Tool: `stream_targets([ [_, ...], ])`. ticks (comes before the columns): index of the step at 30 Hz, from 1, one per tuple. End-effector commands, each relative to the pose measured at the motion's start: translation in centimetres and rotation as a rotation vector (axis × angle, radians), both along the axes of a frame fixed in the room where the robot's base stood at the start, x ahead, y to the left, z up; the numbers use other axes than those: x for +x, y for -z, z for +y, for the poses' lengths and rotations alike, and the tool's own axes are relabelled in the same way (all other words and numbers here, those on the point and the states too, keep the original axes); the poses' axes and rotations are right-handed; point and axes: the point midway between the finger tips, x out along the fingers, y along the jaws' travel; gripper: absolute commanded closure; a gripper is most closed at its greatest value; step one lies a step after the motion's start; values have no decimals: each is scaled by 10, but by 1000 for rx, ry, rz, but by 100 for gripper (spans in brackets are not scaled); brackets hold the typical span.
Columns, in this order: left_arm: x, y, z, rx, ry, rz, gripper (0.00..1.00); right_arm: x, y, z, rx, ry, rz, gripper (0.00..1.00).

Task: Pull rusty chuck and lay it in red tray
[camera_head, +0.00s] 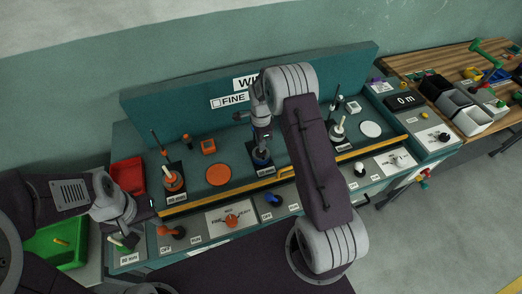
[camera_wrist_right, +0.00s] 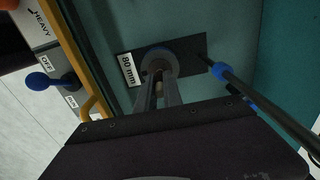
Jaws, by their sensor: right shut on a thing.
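My right gripper (camera_head: 262,138) reaches down at the blue-marked station in the middle of the bench. In the right wrist view its fingers (camera_wrist_right: 158,92) are shut on a small brownish-grey part at a round chuck (camera_wrist_right: 158,58) with a blue edge. The chuck sits on a dark plate beside an "80 mm" label; rust is not clear to see. The red tray (camera_head: 127,174) stands at the bench's left end, away from the right gripper. My left gripper (camera_head: 125,228) points down near the front left corner, below the red tray; its finger gap is unclear.
An orange station (camera_head: 173,182) and a white station (camera_head: 338,131) flank the blue one. A green tray (camera_head: 42,246) holds a small yellowish item at the left. A yellow rail (camera_head: 215,197) and a panel of knobs run along the bench front. Grey bins (camera_head: 455,105) stand on the right.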

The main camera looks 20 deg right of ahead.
Motion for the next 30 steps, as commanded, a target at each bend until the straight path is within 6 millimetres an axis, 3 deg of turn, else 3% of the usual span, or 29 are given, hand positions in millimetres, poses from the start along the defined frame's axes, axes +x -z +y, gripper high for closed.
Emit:
stream_targets([
  [22, 0, -14, 0, 0, 0, 0, 64, 1, -16, 0, 0, 0, -2, 100],
  [30, 0, -27, 0, 0, 0, 0, 64, 1, -32, 0, 0, 0, -2, 100],
])
